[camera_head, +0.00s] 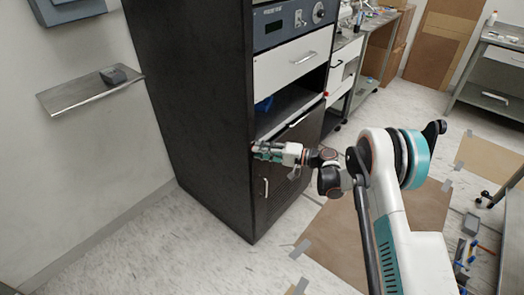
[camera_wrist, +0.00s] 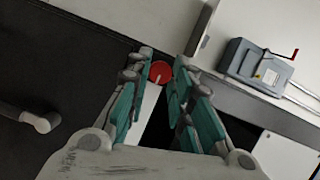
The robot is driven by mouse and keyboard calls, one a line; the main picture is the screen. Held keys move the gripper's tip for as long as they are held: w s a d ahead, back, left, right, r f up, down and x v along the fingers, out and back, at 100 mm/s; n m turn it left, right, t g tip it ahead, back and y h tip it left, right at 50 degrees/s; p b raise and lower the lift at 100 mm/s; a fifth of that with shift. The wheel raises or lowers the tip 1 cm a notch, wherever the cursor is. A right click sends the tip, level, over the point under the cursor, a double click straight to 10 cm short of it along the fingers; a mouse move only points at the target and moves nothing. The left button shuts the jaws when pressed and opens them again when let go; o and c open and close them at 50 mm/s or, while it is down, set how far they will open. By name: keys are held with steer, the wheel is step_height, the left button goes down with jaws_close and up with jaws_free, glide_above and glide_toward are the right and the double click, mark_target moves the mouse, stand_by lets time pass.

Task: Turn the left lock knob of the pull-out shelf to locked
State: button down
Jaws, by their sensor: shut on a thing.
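The left lock knob (camera_wrist: 161,72) is a round red disc with a pale line mark, seen between the fingertips in the wrist view. The mark runs slightly tilted from upright in that picture. My gripper (camera_wrist: 162,64) is shut on the knob, a finger on each side. In the head view my gripper (camera_head: 256,151) reaches the front left edge of the black cabinet, just below the pull-out shelf (camera_head: 284,113), and hides the left knob. A small red spot (camera_head: 326,94) at the shelf's right end may be the other knob.
The black cabinet (camera_head: 200,100) has a white drawer (camera_head: 290,63) above and a dark lower door with a handle (camera_head: 265,187). A wall shelf (camera_head: 90,93) stands left. A grey box with a red crank (camera_wrist: 258,68) shows in the wrist view. Floor in front is mostly clear.

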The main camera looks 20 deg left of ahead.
stand_by(0.4)
steer(key=c, duration=1.4)
jaws_free()
